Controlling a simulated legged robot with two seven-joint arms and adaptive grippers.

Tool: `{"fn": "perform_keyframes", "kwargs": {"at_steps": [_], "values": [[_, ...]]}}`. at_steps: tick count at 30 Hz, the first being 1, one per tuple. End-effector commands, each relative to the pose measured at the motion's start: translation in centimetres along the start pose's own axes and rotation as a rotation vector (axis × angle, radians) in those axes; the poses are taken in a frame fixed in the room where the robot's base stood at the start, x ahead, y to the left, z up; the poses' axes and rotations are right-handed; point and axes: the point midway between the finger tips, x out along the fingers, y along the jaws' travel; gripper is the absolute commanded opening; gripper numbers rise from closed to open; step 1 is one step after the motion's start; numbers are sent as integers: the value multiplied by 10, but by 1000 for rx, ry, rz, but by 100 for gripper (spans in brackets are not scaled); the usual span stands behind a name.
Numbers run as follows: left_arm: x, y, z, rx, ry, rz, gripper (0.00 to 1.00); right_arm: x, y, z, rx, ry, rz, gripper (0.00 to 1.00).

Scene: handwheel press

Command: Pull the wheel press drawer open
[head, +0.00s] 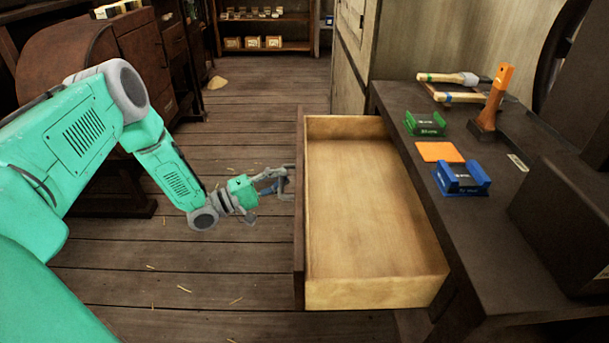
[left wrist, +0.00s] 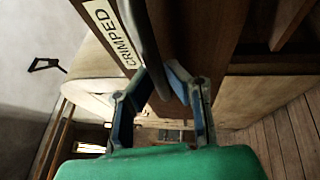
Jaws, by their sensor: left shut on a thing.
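The wooden drawer (head: 365,195) of the press bench is pulled far out to the left and is empty. Its dark front panel (head: 299,235) faces left and carries a grey bar handle (head: 291,172). My left gripper (head: 280,184) is at that handle, shut on it. In the left wrist view, the handle (left wrist: 140,35) passes between the blue-padded fingers of my left gripper (left wrist: 158,84). A "CRIMPED" label (left wrist: 112,32) shows on the drawer front there. My right gripper is not in view.
A brown cabinet (head: 85,60) stands at the left. The plank floor left of the drawer is mostly clear.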

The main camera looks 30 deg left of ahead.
Motion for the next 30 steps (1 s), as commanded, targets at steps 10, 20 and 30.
{"fn": "perform_keyframes", "kwargs": {"at_steps": [10, 20, 30], "values": [[-20, -4, 0, -12, -14, -20, 0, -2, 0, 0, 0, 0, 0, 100], [-20, -4, 0, -11, -13, -19, 32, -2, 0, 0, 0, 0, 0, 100], [-22, -1, -5, -7, -8, -9, 32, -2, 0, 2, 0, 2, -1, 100]]}}
